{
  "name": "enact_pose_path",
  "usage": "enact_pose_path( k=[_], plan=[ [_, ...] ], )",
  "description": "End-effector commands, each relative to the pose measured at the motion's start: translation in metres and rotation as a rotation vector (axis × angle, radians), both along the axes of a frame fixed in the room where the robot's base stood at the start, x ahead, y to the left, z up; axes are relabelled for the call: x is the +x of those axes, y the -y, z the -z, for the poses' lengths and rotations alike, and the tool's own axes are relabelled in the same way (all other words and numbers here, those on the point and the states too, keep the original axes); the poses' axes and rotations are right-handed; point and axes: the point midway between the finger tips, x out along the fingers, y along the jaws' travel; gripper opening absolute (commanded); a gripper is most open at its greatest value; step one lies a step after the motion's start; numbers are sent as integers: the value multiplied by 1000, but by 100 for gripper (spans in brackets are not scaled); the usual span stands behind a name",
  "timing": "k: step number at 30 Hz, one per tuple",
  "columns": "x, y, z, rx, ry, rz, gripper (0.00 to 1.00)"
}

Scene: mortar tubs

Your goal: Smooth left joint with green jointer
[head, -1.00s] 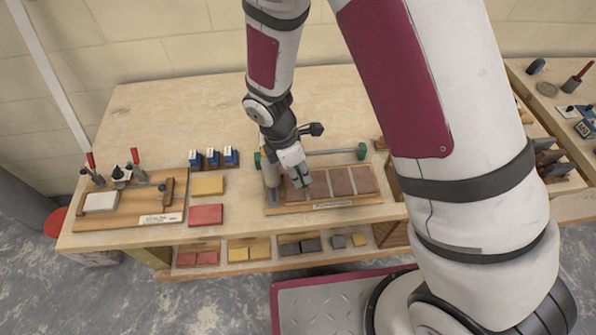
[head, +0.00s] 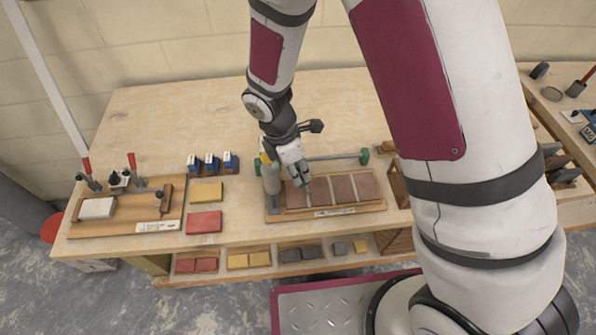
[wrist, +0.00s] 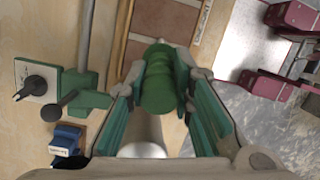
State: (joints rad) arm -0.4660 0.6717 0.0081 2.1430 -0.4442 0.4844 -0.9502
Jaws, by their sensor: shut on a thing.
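My gripper (head: 303,182) is over the left part of a wooden panel (head: 350,211) with a row of reddish tiles (head: 343,188) split by pale joints. In the wrist view my gripper (wrist: 160,72) is shut on the ribbed green handle (wrist: 158,85) of the green jointer, which lies between both fingers. The jointer's working end is hidden beneath the handle. The left joint (head: 308,196) shows partly beside the fingertips. I cannot tell whether the tool touches it. The panel also shows at the top of the wrist view (wrist: 116,50).
A grey cylinder (head: 271,179) stands close to the left of my gripper. A bar with green ends (head: 364,157) runs behind the panel. A red block (head: 204,222), a yellow block (head: 206,192), blue boxes (head: 212,163) and a tool board (head: 195,226) are left. The table's back is clear.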

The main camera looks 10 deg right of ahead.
Motion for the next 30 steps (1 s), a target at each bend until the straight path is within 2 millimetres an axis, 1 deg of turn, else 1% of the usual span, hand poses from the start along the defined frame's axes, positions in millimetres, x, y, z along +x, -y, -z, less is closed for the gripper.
enact_pose_path(
  k=[2,11,23,30],
  plan=[
    [3,0,0,0,0,0,0],
    [2,0,0,0,0,-1,0],
    [16,-1,2,1,0,-1,0],
    [17,-1,2,1,0,-1,0]
  ],
)
